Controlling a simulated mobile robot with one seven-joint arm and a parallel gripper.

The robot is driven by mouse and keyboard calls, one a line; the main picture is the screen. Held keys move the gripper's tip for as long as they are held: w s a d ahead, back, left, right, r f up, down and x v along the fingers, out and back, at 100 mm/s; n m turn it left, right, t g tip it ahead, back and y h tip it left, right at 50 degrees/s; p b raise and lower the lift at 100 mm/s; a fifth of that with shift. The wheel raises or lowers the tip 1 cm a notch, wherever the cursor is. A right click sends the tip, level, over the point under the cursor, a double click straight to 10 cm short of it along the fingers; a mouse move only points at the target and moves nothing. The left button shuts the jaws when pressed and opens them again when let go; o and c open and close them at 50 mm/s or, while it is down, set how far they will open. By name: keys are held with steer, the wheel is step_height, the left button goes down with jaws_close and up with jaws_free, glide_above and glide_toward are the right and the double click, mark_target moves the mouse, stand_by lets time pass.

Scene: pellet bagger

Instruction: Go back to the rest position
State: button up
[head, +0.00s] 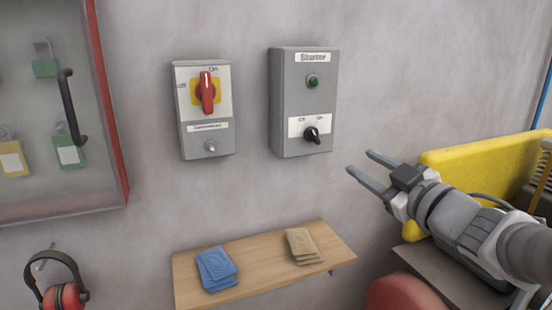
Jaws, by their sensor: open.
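My gripper (359,163) is at the right, open and empty, with its two fingers pointing left and up toward the wall. It is below and right of the grey starter box (289,110), apart from it. That box has a green button (313,81) and a black knob (312,134). Farther left on the wall is a grey switch box (190,136) with a red rotary handle (207,92) on a yellow plate. The handle stands upright, toward the "On" mark.
A wooden shelf (262,265) below holds blue packets (216,269) and tan packets (302,245). A red-edged cabinet (110,100) with padlocks is at the left, red earmuffs (65,296) hanging below. A yellow panel (470,165) stands behind my arm. Wall space between is clear.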

steer(key=shift+s, duration=0.3)
steer(key=s+d+m+g+h+p, duration=0.4)
steer(key=m+h+p, duration=0.2)
steer(key=m+h, duration=0.2)
steer(key=s+a+f+m+g+y+p, duration=0.1)
steer(key=s+a+f+g, duration=0.1)
steer(key=s, duration=0.5)
steer(key=s+a+f+g+y+p, duration=0.1)
steer(key=s+a+f+g+p, duration=0.1)
steer(key=s+a+g, duration=0.3)
steer(key=s+a, duration=0.1)
steer(key=a, duration=0.1)
steer(key=shift+s+a+f+m+g, duration=0.3)
steer(key=shift+s+f+m, duration=0.1)
steer(key=shift+d, duration=0.15)
